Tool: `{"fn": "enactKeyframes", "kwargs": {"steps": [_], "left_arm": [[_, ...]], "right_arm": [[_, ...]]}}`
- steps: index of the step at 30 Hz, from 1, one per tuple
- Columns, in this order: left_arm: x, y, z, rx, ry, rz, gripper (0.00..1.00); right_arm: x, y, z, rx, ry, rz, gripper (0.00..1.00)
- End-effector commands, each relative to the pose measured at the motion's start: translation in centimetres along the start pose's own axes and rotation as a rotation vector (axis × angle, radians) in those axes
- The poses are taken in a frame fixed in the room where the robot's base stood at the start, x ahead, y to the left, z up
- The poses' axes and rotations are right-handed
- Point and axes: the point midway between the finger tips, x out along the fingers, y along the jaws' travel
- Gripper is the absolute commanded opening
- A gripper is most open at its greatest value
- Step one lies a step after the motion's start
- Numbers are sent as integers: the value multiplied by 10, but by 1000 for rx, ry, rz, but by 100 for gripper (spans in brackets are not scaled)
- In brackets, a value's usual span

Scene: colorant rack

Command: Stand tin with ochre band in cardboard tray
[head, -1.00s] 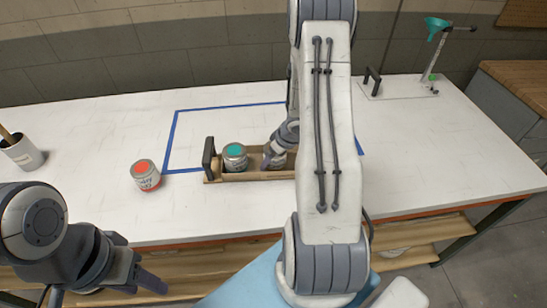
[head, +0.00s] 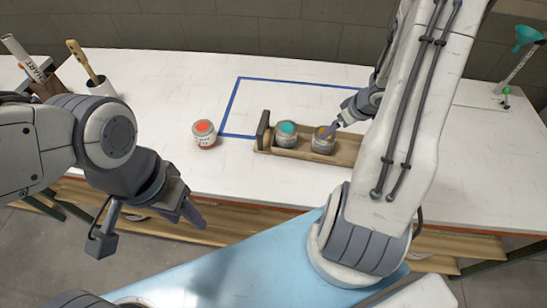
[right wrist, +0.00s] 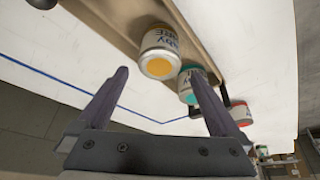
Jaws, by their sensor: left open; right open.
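The tin with ochre band (head: 323,140) stands upright in the brown tray (head: 345,155), beside a tin with a teal lid (head: 286,134). Its yellow-ochre top faces the right wrist view (right wrist: 160,66). My right gripper (head: 333,128) is open at the tin's upper right; in its wrist view the fingers (right wrist: 160,75) are spread with the tin beyond them, not clamped. Its far finger is hard to see in the head view. My left gripper (head: 150,232) is open and empty in front of the table's front edge.
A tin with a red-orange lid (head: 204,134) stands on the table left of the tray. The tray has a black handle (head: 263,128) at its left end. A blue tape outline (head: 232,105) lies behind.

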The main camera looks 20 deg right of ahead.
Motion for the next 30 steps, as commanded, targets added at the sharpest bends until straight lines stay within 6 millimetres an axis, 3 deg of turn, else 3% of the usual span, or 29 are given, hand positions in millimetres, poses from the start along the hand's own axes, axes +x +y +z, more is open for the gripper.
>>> {"fn": "enactKeyframes", "kwargs": {"steps": [4, 7, 10, 14, 17, 21, 24, 27, 30], "left_arm": [[0, 0, 0, 0, 0, 0, 50], [0, 0, 0, 0, 0, 0, 50], [0, 0, 0, 0, 0, 0, 50], [0, 0, 0, 0, 0, 0, 50], [0, 0, 0, 0, 0, 0, 50], [0, 0, 0, 0, 0, 0, 50], [0, 0, 0, 0, 0, 0, 50], [0, 0, 0, 0, 0, 0, 50], [0, 0, 0, 0, 0, 0, 50]], "right_arm": [[-6, -8, -24, -43, 2, 56, 100], [-21, -28, -60, -101, 4, 143, 100], [-44, -67, -94, -155, -2, 226, 100], [-77, -137, -107, -203, -32, 259, 100], [-103, -200, -94, -240, -77, 220, 100], [-139, -283, -47, -308, -173, 86, 100], [-162, -327, -9, -366, -246, -24, 100], [-180, -354, 22, -414, -305, -112, 100], [-191, -368, 39, -440, -339, -162, 100]]}}
